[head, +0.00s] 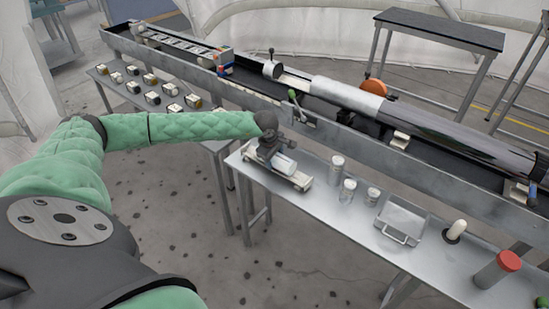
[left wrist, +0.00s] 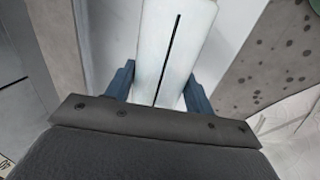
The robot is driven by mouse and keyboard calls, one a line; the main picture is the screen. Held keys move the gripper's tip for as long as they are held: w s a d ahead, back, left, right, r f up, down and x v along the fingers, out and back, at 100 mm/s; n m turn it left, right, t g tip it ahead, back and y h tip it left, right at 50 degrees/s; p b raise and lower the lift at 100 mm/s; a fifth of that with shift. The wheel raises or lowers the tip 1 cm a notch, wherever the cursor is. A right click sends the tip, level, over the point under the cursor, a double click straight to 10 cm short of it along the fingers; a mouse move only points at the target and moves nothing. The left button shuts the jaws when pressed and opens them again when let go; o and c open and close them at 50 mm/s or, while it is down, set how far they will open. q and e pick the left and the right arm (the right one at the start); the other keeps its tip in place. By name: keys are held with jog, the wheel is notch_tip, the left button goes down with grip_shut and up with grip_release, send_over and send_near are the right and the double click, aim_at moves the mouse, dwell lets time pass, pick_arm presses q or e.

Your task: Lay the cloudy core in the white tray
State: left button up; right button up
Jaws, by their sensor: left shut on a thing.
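The cloudy core (head: 284,164) is a pale, bluish-white cylinder at the left end of the near metal table. My left gripper (head: 269,147) is shut on it from above. In the left wrist view the core (left wrist: 175,45) is pale with a thin black line along it, and the blue fingers of my left gripper (left wrist: 158,88) stand on both sides. The white tray (head: 299,181) is directly under the core, its rim showing at the front and right. I cannot tell whether the core touches the tray. My right gripper is not in view.
To the right on the same table (head: 335,206) stand several clear jars (head: 347,191), a metal case (head: 401,220), a white cylinder on a black base (head: 456,230) and a red-capped cylinder (head: 496,269). A long rail bench (head: 345,138) runs close behind.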

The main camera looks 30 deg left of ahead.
pick_arm(q)
jog(key=o, duration=1.3)
jog(key=shift+s+d+f, duration=0.15)
jog(key=shift+s+f, duration=0.1)
jog(key=shift+f, duration=0.3)
jog(key=o, duration=0.3)
jog(key=shift+f, duration=0.1)
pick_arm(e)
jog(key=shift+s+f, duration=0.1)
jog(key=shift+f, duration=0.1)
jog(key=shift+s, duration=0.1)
pick_arm(q)
jog(key=shift+c, duration=0.2)
jog(key=shift+o, duration=0.2)
jog(key=v, duration=0.2)
jog(key=b+v, duration=0.1)
jog(key=v, duration=0.4)
jog(key=shift+w+r+b, duration=0.3)
jog(key=shift+w+b, duration=0.05)
jog(key=shift+s+r, duration=0.1)
jog(key=shift+r, duration=0.6)
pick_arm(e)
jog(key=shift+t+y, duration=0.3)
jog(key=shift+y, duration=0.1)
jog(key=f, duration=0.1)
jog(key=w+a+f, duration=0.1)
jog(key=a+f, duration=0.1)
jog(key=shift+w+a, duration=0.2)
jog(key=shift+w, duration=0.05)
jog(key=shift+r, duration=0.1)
